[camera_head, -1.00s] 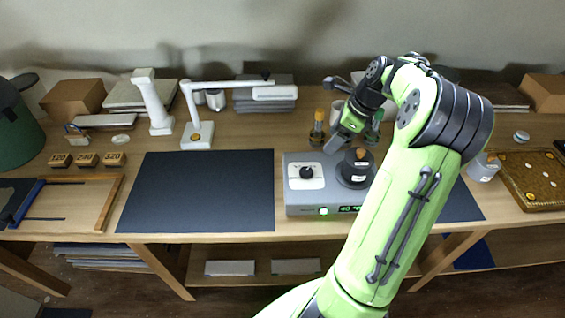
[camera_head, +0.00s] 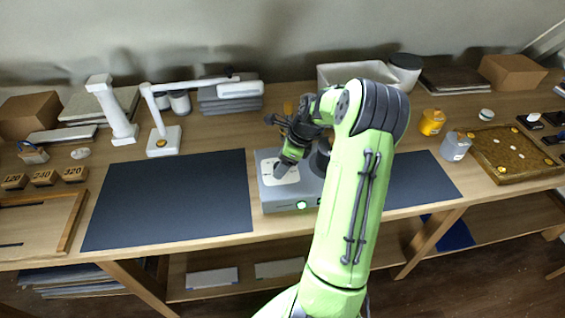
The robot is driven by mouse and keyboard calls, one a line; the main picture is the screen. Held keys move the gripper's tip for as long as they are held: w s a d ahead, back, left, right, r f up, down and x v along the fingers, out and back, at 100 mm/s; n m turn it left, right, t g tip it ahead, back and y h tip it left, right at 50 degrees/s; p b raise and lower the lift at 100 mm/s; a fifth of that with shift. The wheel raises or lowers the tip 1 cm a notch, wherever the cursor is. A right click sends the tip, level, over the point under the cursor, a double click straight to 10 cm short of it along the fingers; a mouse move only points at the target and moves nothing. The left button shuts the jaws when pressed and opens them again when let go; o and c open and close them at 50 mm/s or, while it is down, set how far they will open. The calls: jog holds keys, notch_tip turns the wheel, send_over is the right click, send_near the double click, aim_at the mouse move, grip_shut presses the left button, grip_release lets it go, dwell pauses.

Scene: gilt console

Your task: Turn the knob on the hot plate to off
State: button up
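The hot plate (camera_head: 278,203) is a grey box with a lit green button on its front, standing near the front edge of the table. Its white dial panel (camera_head: 268,177) shows at the left of its top. My gripper (camera_head: 281,172) points down over this panel, and the knob is hidden behind it. I cannot tell whether my gripper touches the knob or whether its fingers are open or shut. A dark round thing (camera_head: 320,160) on the right of the hot plate is partly hidden by my arm.
Dark mats (camera_head: 170,198) lie on both sides of the hot plate. A white jointed stand (camera_head: 163,138) is behind on the left. A yellow jar (camera_head: 432,122), a grey jar (camera_head: 455,147) and a brown tray (camera_head: 510,155) are on the right.

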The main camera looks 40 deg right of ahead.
jog(key=c, duration=1.1)
jog(key=shift+o, duration=0.2)
jog(key=shift+r+p, duration=0.1)
jog(key=shift+p, duration=0.25)
